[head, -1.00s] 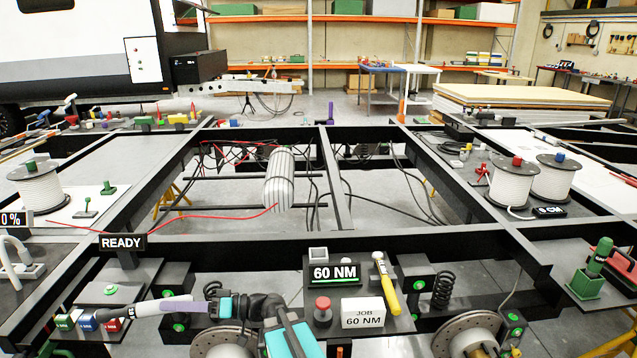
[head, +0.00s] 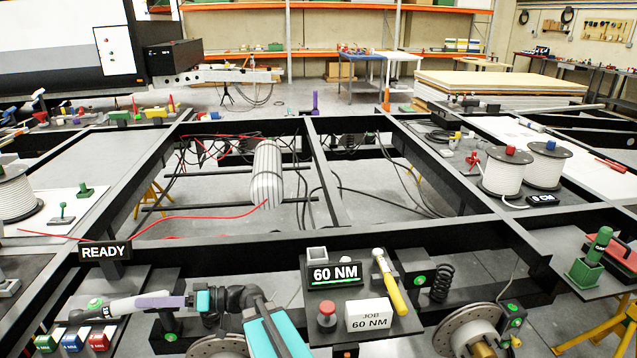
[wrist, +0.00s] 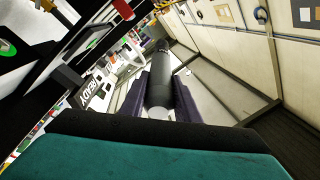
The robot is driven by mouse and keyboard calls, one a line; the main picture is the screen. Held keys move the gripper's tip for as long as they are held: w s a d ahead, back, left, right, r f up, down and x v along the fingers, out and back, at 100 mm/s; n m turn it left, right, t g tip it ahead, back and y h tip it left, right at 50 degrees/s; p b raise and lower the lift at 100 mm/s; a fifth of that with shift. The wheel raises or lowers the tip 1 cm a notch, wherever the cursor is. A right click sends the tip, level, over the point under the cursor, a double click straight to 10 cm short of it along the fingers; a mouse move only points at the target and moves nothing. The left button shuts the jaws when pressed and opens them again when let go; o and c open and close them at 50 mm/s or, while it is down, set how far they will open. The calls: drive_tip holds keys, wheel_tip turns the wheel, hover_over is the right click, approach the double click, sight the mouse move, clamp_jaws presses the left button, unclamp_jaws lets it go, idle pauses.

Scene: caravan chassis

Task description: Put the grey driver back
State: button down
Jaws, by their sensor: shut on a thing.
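My gripper (head: 150,301) is at the lower left in the head view. Its purple fingers are shut on the grey driver (head: 112,306). The driver lies nearly level, its dark end pointing left, above a row of green, blue and red blocks (head: 72,342). In the wrist view the grey driver (wrist: 159,88) runs away from me between the two purple fingers, and its narrower dark end is clear of them. Which spot the driver belongs in cannot be told from these views.
A READY sign (head: 105,252) stands behind the driver, near a round green button (head: 95,303). A 60 NM display (head: 335,275), a red knob (head: 327,314) and a yellow-handled tool (head: 392,288) are to the right. Black chassis beams (head: 250,243) cross behind.

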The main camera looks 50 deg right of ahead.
drive_tip(key=shift+d+r, duration=0.15)
drive_tip(key=shift+d, duration=0.15)
drive_tip(key=shift+w+d+r+p, duration=0.15)
drive_tip(key=shift+d+r+p, duration=0.15)
drive_tip(key=shift+d+p, duration=0.25)
drive_tip(key=s+d+r+n+g+h+p, duration=0.1)
drive_tip(key=d+r+g+h+p, duration=0.2)
drive_tip(key=d, duration=0.4)
drive_tip(key=d+r+n+g+h+p, duration=0.1)
drive_tip(key=d+g+h+p, duration=0.1)
drive_tip(key=d+p, duration=0.4)
drive_tip(key=s+d+r+n+g+h+p, duration=0.1)
drive_tip(key=d+r+g+h+p, duration=0.15)
drive_tip(key=d, duration=0.55)
drive_tip(key=s+d+r+h+p, duration=0.2)
drive_tip(key=s+d+r+p, duration=0.1)
drive_tip(key=d, duration=0.5)
drive_tip(key=s+d+r+g+h+p, duration=0.1)
drive_tip(key=s+d+r+h+p, duration=0.2)
drive_tip(key=d, duration=0.5)
drive_tip(key=s+d+r+h+p, duration=0.2)
drive_tip(key=d+r, duration=0.4)
drive_tip(key=d, duration=0.3)
drive_tip(key=shift+s+r+h+p, duration=0.4)
drive_tip(key=shift+s+p, duration=0.2)
drive_tip(key=shift+s, duration=0.55)
drive_tip(key=shift+a+g, duration=0.1)
drive_tip(key=shift+g, duration=0.15)
